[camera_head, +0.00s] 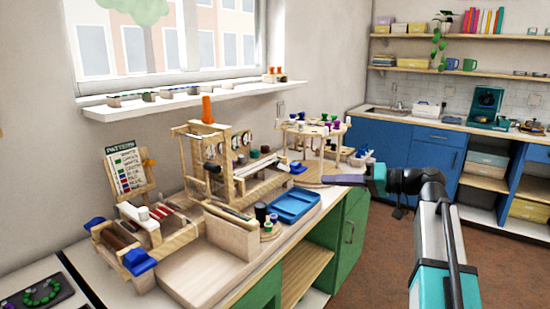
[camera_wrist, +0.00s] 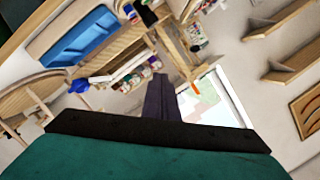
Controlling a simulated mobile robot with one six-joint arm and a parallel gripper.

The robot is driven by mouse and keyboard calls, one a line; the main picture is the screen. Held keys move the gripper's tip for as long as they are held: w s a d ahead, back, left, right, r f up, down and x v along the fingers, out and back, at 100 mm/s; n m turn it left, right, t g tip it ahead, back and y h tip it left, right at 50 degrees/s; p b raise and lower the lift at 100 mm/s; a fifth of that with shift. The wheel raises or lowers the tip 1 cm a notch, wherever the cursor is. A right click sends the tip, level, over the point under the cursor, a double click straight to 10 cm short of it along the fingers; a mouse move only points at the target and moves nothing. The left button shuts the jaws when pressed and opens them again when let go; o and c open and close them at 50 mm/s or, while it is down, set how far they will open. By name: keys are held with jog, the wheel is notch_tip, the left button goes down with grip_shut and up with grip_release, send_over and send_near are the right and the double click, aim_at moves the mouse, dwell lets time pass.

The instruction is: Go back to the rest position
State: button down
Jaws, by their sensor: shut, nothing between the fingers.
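My gripper (camera_head: 328,179) is at the end of my arm, which comes in from the right in the head view. Its dark fingers point left, at about the front edge of the workbench, near the round wooden stand (camera_head: 310,127). The fingers (camera_wrist: 161,98) also show in the wrist view, together and with nothing between them. From the head view I cannot tell how high above the bench the fingertips are.
On the bench are a blue tray (camera_head: 294,203), a wooden frame rack (camera_head: 205,165), a pattern card (camera_head: 127,168) and a wooden box (camera_head: 232,234). A window sill (camera_head: 180,93) runs behind. Blue cabinets (camera_head: 408,148) stand at the back right. Brown floor (camera_head: 385,262) is open at the right.

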jog(key=s+a+f+m+g+p, duration=0.15)
jog(key=a+f, duration=0.35)
jog(key=f, duration=0.6)
jog(key=a+f+g+p, duration=0.2)
jog(key=a+f+p, duration=0.15)
jog(key=f, duration=0.85)
jog(key=s+a+f+m+g+h+p, duration=0.15)
jog(key=s+f, duration=0.35)
jog(key=f, duration=0.5)
jog(key=s+a+f+g+h, duration=0.25)
jog(key=s+f, duration=0.25)
jog(key=f, duration=0.5)
jog(key=s+d+f+g+h+p, duration=0.1)
jog(key=s+f+g+h, duration=0.1)
jog(key=s+f, duration=0.85)
jog(key=s+d+f+g+h+p, duration=0.1)
jog(key=s+f+g+h+p, duration=0.1)
jog(key=s+f, duration=0.85)
jog(key=s+d+f+h, duration=0.2)
jog(key=s+d+h, duration=0.4)
jog(key=s+d, duration=0.5)
jog(key=shift+d+f+m+g, duration=0.2)
jog(key=shift+f+m+g, duration=0.1)
jog(key=shift+m+g, duration=0.15)
